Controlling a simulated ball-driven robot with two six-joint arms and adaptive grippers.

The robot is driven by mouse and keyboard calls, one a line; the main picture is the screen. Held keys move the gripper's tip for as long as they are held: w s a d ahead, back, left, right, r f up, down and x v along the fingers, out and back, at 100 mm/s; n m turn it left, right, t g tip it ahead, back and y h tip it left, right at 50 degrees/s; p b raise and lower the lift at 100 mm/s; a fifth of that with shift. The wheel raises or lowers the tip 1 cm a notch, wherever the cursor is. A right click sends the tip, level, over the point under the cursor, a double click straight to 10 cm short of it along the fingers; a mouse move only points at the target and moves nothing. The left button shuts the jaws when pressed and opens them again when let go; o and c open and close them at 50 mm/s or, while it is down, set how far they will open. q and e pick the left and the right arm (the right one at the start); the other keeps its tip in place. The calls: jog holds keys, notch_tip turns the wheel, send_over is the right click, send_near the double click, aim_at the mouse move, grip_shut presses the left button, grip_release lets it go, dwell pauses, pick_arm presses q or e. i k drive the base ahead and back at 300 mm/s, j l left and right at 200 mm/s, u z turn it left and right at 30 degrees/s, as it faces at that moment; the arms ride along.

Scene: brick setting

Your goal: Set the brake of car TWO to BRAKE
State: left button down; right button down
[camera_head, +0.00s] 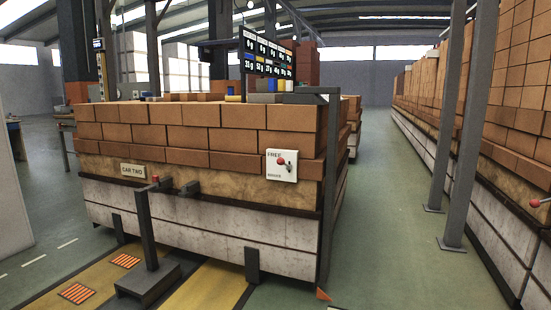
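Car TWO is a long car with a pale block base (200,222) and stacked brown bricks (200,115) on top. Its name plate (132,171) reads CAR TWO and sits at the left of the near face. A white brake panel (282,166) is on the right of that face. The panel reads FREE at the top; the lower word is small and looks like BRAKE. Its lever has a red knob (281,161), which is in the upper half, close to FREE. Neither of my grippers is in view.
A grey post (147,230) with a red top stands on a foot before the car. Grey uprights (466,130) stand on the right, beside another brick-loaded car (480,205) with a red knob (534,203). The green aisle (385,240) between is clear. A display board (268,57) hangs behind.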

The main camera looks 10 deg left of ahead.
aim_at(280, 161)
jog(key=i+l+u, duration=0.15)
jog(key=i+u, duration=0.3)
jog(key=i+l+u, duration=0.25)
jog(key=u, duration=0.15)
jog(key=i+l+u, duration=0.6)
jog(key=l+u, duration=0.25)
jog(key=i+l+u, duration=0.15)
jog(key=l, duration=0.2)
jog(key=i+l+u, duration=0.15)
jog(key=l, duration=0.25)
jog(key=k, duration=0.05)
